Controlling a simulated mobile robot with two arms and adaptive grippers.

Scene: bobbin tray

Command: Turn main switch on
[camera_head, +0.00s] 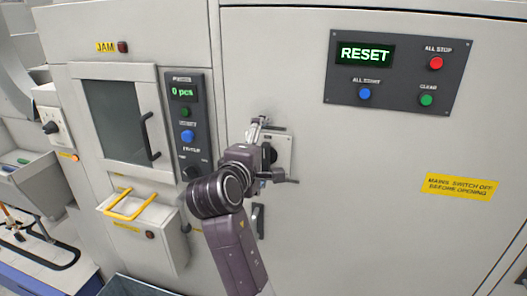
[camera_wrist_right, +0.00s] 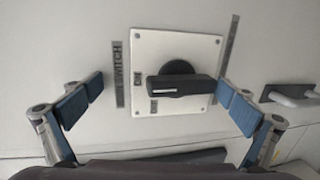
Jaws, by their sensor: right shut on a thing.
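The main switch is a black rotary knob with a bar handle (camera_wrist_right: 180,86) on a white square plate (camera_wrist_right: 205,48). In the wrist view the bar lies level, its white mark at the left end. An ON label is left of the knob; a smaller label below it is too blurred to read. In the head view the plate (camera_head: 284,143) is partly hidden by my right gripper (camera_head: 262,130). My left gripper is not in view.
A panel with a lit RESET display (camera_head: 365,54) and buttons is at upper right. A yellow warning label (camera_head: 460,187) is at right. A windowed door (camera_head: 113,115) and a bin with a yellow handle (camera_head: 128,204) are at left. A grey handle (camera_wrist_right: 290,96) is right of the switch.

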